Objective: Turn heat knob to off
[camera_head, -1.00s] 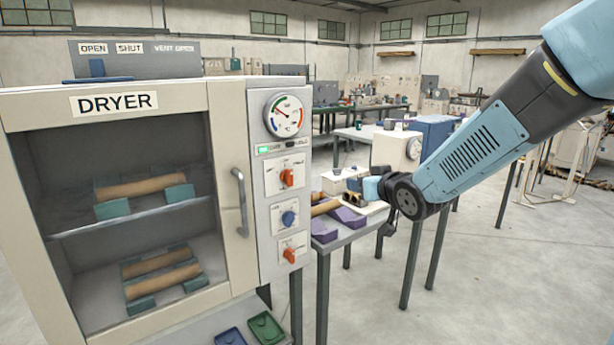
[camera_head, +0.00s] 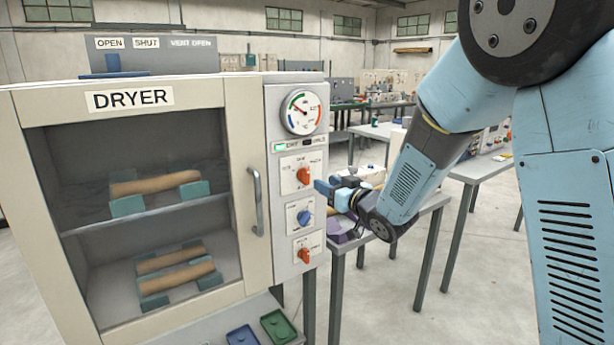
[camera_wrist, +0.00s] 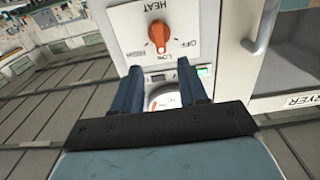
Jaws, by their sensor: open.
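The orange heat knob (camera_head: 303,176) is the top knob on the dryer's right control panel. In the wrist view the heat knob (camera_wrist: 158,35) shows upside down with its long grip roughly upright, toward the LOW mark. The OFF and HIGH marks lie to either side. My gripper (camera_head: 326,190) is just right of the panel, near the knob's height. In the wrist view my gripper (camera_wrist: 161,72) is open and empty, its two blue fingers apart. The knob lies beyond the fingertips, between their lines, with no visible contact.
A blue knob (camera_head: 305,217) and another orange knob (camera_head: 304,254) sit below. A round gauge (camera_head: 300,112) and a lit green lamp are above. The dryer door handle (camera_head: 256,201) juts out left of the panel. A table (camera_head: 440,199) stands behind my arm.

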